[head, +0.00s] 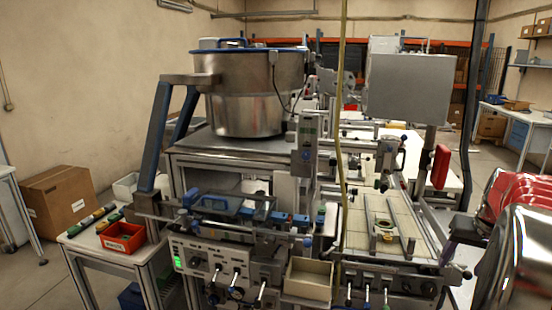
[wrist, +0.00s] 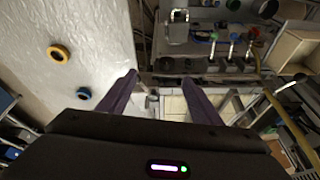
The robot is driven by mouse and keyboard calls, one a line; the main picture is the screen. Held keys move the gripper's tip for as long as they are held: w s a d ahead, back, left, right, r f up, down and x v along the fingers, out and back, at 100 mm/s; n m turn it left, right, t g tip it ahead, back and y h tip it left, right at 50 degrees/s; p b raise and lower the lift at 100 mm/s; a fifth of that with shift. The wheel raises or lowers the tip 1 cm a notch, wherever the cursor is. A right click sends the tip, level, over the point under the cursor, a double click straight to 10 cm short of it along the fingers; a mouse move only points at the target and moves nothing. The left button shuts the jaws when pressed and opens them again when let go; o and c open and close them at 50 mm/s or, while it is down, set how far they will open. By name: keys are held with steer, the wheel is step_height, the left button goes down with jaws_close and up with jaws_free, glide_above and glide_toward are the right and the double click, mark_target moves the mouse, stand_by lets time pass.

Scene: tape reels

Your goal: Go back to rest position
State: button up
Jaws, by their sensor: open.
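My gripper (wrist: 160,76) shows in the wrist view with its two purple fingers apart and nothing between them. It hangs over the machine's front edge. In the head view a dark purple part, probably of my gripper, shows at the right beside the machine, but its fingertips are not clear there. In the wrist view a yellow ring (wrist: 59,54) and a blue ring (wrist: 84,93), perhaps tape reels, lie on a pale surface (wrist: 95,30) to the left of the fingers, apart from them.
The machine bears a steel bowl (head: 245,95), a tiled bed (head: 375,215) and levers along its front. A cream box (head: 308,280) sits at its front. A side table at left holds a red bin (head: 122,237). A cardboard box (head: 60,200) stands behind.

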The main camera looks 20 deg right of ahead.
steer(key=s+a+n, duration=0.2)
steer(key=a, duration=1.3)
steer(key=s+a+n+t+y, duration=0.1)
steer(key=s+a+n, duration=0.2)
steer(key=a, duration=1.2)
steer(key=s+a+n+t+y, duration=0.1)
steer(key=s+a+n, duration=0.1)
steer(key=a, duration=1.3)
steer(key=shift+s+a+r+n, duration=0.15)
steer(key=shift+s+a+n, duration=0.15)
steer(key=shift+n, duration=0.2)
